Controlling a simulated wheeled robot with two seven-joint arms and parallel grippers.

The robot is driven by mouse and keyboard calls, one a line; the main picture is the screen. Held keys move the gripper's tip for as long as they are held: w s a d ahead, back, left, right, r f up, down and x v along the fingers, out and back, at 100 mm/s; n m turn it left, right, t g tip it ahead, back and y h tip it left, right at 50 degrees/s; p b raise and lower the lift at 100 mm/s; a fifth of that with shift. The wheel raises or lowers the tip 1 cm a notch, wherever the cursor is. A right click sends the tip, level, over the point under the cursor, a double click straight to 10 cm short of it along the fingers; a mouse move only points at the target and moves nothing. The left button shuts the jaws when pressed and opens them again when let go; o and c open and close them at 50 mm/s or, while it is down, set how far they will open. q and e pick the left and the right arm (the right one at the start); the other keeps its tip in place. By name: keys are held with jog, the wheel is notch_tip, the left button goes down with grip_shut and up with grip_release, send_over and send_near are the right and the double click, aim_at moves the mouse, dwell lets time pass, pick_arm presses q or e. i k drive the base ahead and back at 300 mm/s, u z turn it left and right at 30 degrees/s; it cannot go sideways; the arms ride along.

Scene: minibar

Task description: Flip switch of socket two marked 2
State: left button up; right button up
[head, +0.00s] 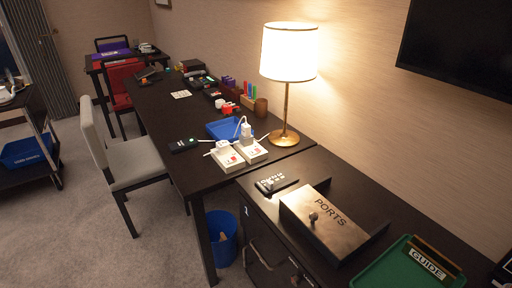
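Two pale socket blocks stand side by side near the front edge of the long dark desk (192,131). The left block (228,160) and the right block (252,153) each show a red mark on top, too small to read. I cannot tell which one is marked 2, or how their switches are set. A white plug (222,146) sits on the left block and another white plug (246,131) stands on the right block, with white cable looping near them. Neither of my grippers is in view.
A lit lamp (289,52) stands behind the sockets and a blue tray (222,129) lies beyond them. A black box (184,146) lies to their left. A PORTS box (324,222) and a remote (277,183) are nearer. A chair (138,163) and blue bin (222,240) stand by the desk.

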aim_at(255, 151)
jog(key=k, duration=0.65)
jog(key=u, duration=0.65)
jog(key=i, duration=1.9)
jog(key=z, duration=0.65)
